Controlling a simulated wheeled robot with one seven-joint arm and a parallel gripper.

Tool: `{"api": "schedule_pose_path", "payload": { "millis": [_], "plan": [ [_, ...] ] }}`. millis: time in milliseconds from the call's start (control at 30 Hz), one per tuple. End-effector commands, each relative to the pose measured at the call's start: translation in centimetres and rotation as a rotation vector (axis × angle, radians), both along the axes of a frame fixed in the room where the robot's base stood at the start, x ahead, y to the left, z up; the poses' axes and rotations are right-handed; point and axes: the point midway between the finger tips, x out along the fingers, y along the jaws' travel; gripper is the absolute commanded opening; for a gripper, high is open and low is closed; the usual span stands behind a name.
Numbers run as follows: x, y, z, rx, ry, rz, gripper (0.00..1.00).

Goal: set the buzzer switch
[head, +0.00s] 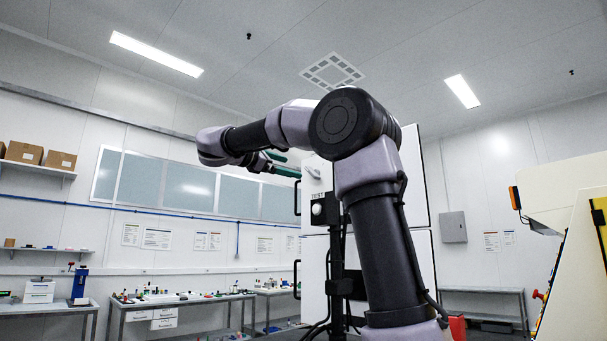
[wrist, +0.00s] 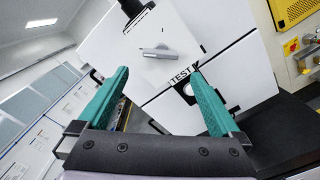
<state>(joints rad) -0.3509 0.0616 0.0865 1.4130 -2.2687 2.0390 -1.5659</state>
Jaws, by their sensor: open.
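A white cabinet panel carries a grey lever-like switch (wrist: 158,52) on a round base; it also shows in the head view (head: 312,172). Below it is a label reading TEST (wrist: 182,76) and a round white button or knob (head: 318,209) in a dark surround, partly hidden by a finger in the wrist view (wrist: 188,89). No label naming a buzzer is readable. My gripper (wrist: 160,73) has its teal fingers spread with nothing between them. In the wrist view the switch appears just beyond the gap between the fingertips. In the head view my gripper (head: 283,164) is left of the switch, apart from it.
The white cabinet (head: 416,190) stands partly behind my arm, with dark handles on its left edge. Benches with small items (head: 180,299) line the left wall. A cream machine (head: 575,230) stands at the right. Open space lies left of the cabinet.

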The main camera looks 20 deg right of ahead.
Motion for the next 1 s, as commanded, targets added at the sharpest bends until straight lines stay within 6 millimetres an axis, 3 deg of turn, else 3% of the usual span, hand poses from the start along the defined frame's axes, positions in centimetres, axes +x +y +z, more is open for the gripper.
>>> {"api": "schedule_pose_path", "payload": {
  "millis": [400,600,867,900,1000],
  "plan": [
    [2.5,-7.1,0.0,0.001,0.0,-0.004,1.0],
    [3.1,-8.5,0.0,0.0,0.0,0.0,1.0],
    [3.1,-8.7,-0.1,0.001,-0.001,0.001,1.0],
    [3.1,-8.7,-0.1,0.001,-0.001,0.001,0.96],
    [3.1,-8.7,-0.1,0.001,-0.001,0.001,0.58]
  ]
}}
